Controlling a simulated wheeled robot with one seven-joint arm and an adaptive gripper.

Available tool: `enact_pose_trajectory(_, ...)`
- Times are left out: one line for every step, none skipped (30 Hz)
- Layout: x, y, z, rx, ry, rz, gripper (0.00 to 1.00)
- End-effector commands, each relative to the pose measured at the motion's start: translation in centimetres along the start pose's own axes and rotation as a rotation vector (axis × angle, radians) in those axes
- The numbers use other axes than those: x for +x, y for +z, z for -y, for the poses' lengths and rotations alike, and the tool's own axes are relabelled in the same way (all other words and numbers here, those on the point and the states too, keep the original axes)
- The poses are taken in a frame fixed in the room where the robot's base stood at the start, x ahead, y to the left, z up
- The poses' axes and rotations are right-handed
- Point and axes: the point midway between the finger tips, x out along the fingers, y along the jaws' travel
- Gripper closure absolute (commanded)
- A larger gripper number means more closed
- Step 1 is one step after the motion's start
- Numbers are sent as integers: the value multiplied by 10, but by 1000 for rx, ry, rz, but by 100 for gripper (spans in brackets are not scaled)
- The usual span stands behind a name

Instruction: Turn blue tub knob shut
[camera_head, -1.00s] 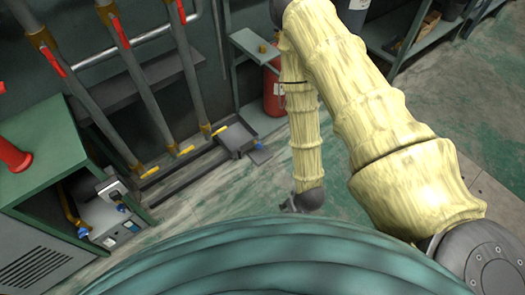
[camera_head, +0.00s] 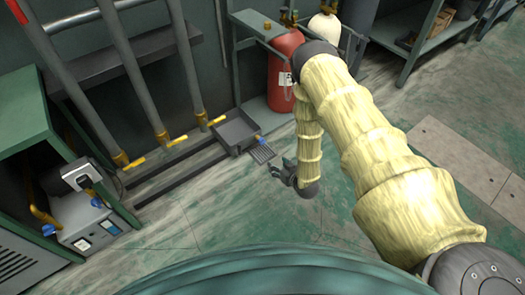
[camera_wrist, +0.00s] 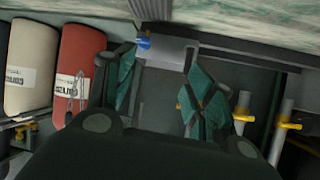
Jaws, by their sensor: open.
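The blue tub knob (camera_head: 258,138) sits at the right front corner of a small grey tub (camera_head: 221,133) on the floor. In the wrist view the knob (camera_wrist: 143,42) shows near the tip of the left finger, at the edge of the tub (camera_wrist: 170,52). My gripper (camera_head: 274,171) is open, to the right of and nearer than the knob in the head view. In the wrist view its two green-padded fingers (camera_wrist: 160,65) are spread with nothing between them. I cannot tell the distance to the knob.
A red cylinder (camera_head: 283,75) and a cream one (camera_head: 323,29) stand behind the arm. Vertical pipes with yellow handles (camera_head: 163,140) stand left of the tub. A green cabinet (camera_head: 20,115) holds a machine with blue knobs (camera_head: 85,222). Floor in front is clear.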

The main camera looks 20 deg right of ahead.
Motion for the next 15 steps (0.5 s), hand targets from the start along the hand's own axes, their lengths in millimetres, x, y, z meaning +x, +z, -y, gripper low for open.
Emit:
enact_pose_trajectory(20,14,-7,-8,-9,-36,46)
enact_pose_trajectory(28,15,-10,-13,-15,-59,46)
enact_pose_trajectory(39,16,-14,-19,-22,-90,46)
enact_pose_trajectory(46,16,-17,-24,-29,-114,46)
enact_pose_trajectory(54,18,-19,-29,-36,-135,46)
enact_pose_trajectory(63,19,-24,-36,-44,-166,46)
enact_pose_trajectory(70,21,-26,-41,-50,-187,46)
enact_pose_trajectory(77,21,-29,-47,-58,-211,46)
enact_pose_trajectory(86,22,-33,-55,-67,-240,46)
enact_pose_trajectory(93,23,-36,-61,-74,-263,46)
enact_pose_trajectory(99,24,-38,-67,-82,-284,46)
enact_pose_trajectory(107,26,-41,-75,-93,-313,46)
enact_pose_trajectory(112,26,-44,-80,-100,-333,46)
enact_pose_trajectory(117,27,-46,-85,-107,-354,46)
enact_pose_trajectory(124,27,-48,-93,-117,-379,46)
